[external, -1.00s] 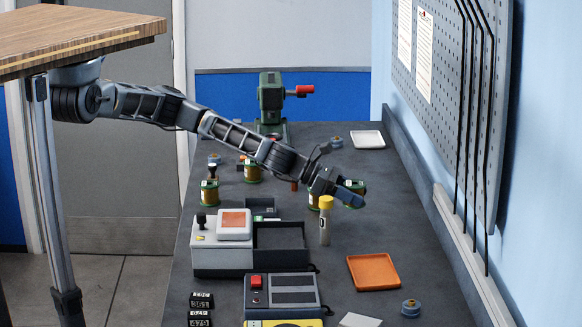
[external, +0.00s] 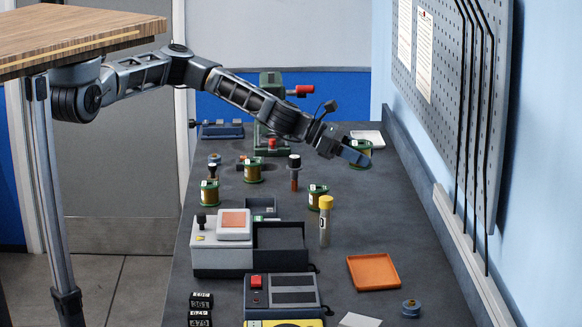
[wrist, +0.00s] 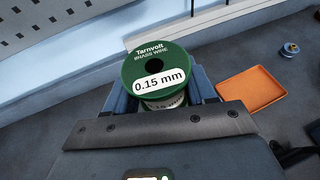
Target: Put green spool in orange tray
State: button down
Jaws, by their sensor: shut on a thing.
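My gripper (external: 346,153) is shut on a green spool (external: 362,147) and holds it up above the bench, toward the back right. In the wrist view, this green spool (wrist: 155,65) sits between the two blue-grey fingers, with a white "0.15 mm" label on its flange. The orange tray (external: 374,272) lies flat and empty at the front right of the bench, well apart from the gripper. The orange tray also shows at the right of the wrist view (wrist: 250,89).
Other green-ended spools (external: 209,193) stand on the bench, including one (external: 319,190) near a yellow-capped tube (external: 326,222). A grey device (external: 222,255) stands left of the tray. A pegboard (external: 455,100) borders the right.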

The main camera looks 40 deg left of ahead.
jog(key=s+d+n+t+p, duration=0.1)
jog(key=s+d+p, duration=0.4)
jog(key=s+d, duration=1.85)
jog(key=p, duration=0.2)
send_over(385, 273)
jog(key=shift+y, duration=0.4)
notch_tip(385, 273, down, 12)
jog(key=shift+r, duration=0.1)
jog(key=shift+f, duration=2)
jog(key=shift+f+b, duration=0.3)
jog(key=shift+f, duration=0.4)
jog(key=shift+c, duration=1.9)
grip_release()
